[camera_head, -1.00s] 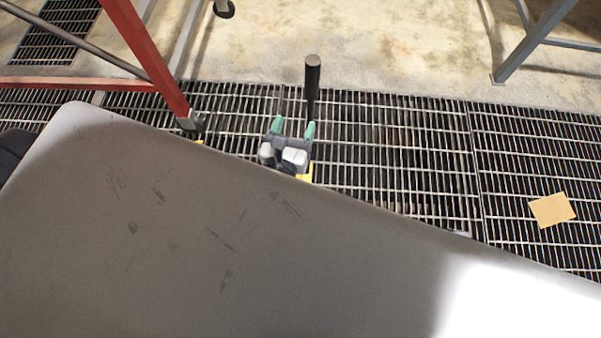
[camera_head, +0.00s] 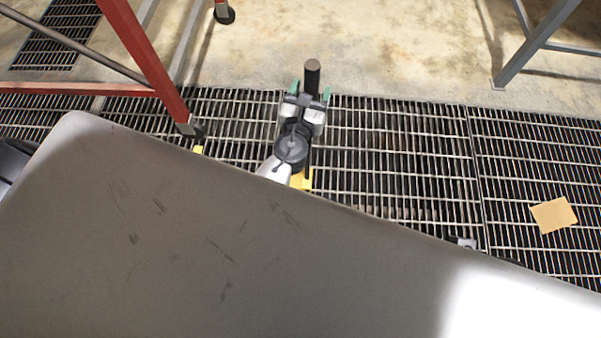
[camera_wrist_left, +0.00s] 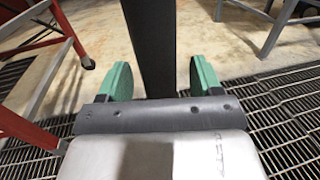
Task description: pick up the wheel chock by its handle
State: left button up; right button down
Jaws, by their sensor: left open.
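The wheel chock shows in the head view as a bit of yellow (camera_head: 306,180) low beside my left arm, mostly hidden by the arm and a grey surface. Its dark upright handle (camera_head: 312,74) rises past my left gripper (camera_head: 311,92). My left gripper is open, with a green fingertip on each side of the handle. In the left wrist view the black handle (camera_wrist_left: 152,45) stands between the two fingertips of the left gripper (camera_wrist_left: 157,80), with a visible gap on both sides. A small grey and black part, possibly of my right arm, peeks past the grey surface's edge at right.
A large scratched grey surface (camera_head: 150,240) fills the foreground and hides the floor below it. A red frame leg (camera_head: 150,65) stands to the left, a grey-blue leg (camera_head: 530,45) at upper right. A tan square (camera_head: 554,215) lies on the floor grating (camera_head: 400,150).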

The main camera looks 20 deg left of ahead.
pick_arm(q)
jog(key=shift+c, duration=0.4)
grip_shut()
jog(key=shift+w+r, duration=0.2)
jog(key=shift+r, duration=0.1)
